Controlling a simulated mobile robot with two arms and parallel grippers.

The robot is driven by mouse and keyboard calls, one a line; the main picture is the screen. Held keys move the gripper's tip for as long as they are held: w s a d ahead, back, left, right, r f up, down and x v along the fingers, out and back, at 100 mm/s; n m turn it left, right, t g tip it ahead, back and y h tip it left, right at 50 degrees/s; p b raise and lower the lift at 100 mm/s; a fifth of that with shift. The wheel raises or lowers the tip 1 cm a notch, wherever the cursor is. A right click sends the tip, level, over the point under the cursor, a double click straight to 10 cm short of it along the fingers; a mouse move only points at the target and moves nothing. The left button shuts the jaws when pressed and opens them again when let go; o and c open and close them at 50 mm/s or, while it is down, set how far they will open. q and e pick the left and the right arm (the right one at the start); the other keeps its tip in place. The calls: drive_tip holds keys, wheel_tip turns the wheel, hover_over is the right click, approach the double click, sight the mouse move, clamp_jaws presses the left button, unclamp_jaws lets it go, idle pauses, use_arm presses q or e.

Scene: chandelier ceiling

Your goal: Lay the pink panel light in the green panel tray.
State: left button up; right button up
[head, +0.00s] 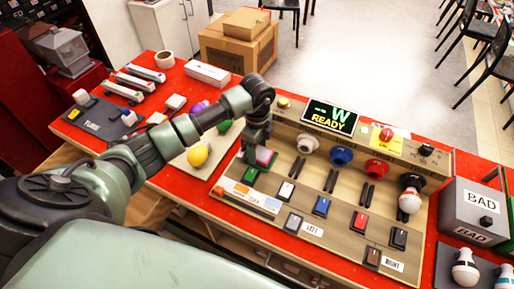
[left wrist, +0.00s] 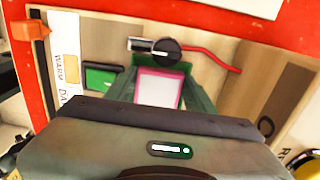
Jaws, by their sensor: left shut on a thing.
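The pink panel light (head: 264,157) is a small square with a pink rim and a pale face. My left gripper (head: 257,146) is shut on it, above the left end of the wooden console. In the left wrist view the pink panel light (left wrist: 158,87) shows between the two green fingers (left wrist: 163,92). The green panel tray (head: 250,175) is a small dark-framed green square on the console, just below the gripper in the head view. In the left wrist view the green panel tray (left wrist: 103,77) is left of the light and looks empty. My right gripper is not in view.
The console (head: 340,233) carries white, blue (head: 321,206) and red (head: 360,222) squares, sockets and a white bulb (head: 409,202). A READY screen (head: 330,116) stands behind. A grey BAD box (head: 476,207) is at right; coloured bulbs (head: 198,156) lie left of the gripper.

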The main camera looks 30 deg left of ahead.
use_arm(q)
drive_tip(key=o, duration=1.5)
drive_tip(key=shift+c, duration=0.2)
wheel_tip(320, 180, up, 8)
drive_tip(key=shift+f+b, duration=0.1)
drive_tip(key=shift+b, duration=0.65)
drive_tip(key=shift+s, duration=0.1)
